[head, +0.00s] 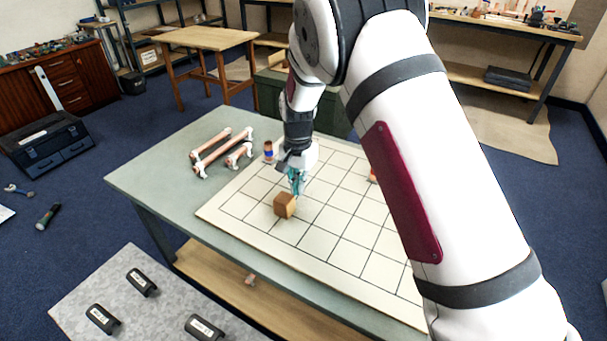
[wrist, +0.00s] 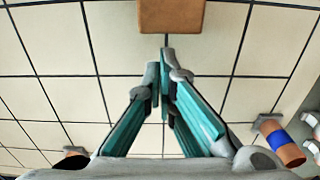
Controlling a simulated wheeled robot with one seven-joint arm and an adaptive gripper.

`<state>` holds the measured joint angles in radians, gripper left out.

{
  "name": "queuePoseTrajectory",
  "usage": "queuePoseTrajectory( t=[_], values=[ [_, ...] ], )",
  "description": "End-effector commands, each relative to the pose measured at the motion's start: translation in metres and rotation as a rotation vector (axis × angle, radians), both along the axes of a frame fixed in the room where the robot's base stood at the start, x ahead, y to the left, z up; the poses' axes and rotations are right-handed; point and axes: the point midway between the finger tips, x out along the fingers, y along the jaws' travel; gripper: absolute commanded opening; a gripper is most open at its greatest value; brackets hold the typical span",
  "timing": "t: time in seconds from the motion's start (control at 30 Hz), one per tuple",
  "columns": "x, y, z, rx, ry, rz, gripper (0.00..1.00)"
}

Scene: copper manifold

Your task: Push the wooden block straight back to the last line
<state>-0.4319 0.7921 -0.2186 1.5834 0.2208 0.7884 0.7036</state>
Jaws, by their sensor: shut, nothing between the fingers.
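The wooden block (head: 284,205) is a small brown cube on the cream board with a black grid (head: 345,225). It stands near the board's left side, towards me. My gripper (head: 297,188) is shut and empty, pointing down just beyond the block as seen from the head. In the wrist view the block (wrist: 171,17) is at the top edge, partly cut off. The fingertips (wrist: 165,72) show below it with a small gap in the picture. I cannot tell how high the tips are above the board.
A copper piece with a blue band (head: 268,151) stands at the board's far left edge; it also shows in the wrist view (wrist: 280,141). Copper pipes with white fittings (head: 222,151) lie on the green table (head: 150,180). An orange-brown piece (head: 373,176) is partly hidden by my arm.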

Motion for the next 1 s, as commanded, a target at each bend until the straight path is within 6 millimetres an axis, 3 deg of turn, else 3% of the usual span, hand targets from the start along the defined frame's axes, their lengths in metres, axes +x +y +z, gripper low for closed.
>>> queuePoseTrajectory(
  t=[0.2, 0.6, 1.0],
  values=[
    [-0.012, 0.006, -0.001, -0.001, 0.002, -0.001, 0.00],
    [-0.016, 0.009, -0.001, -0.002, 0.002, -0.001, 0.00],
    [-0.078, 0.049, 0.001, -0.002, 0.002, 0.000, 0.00]
  ],
)
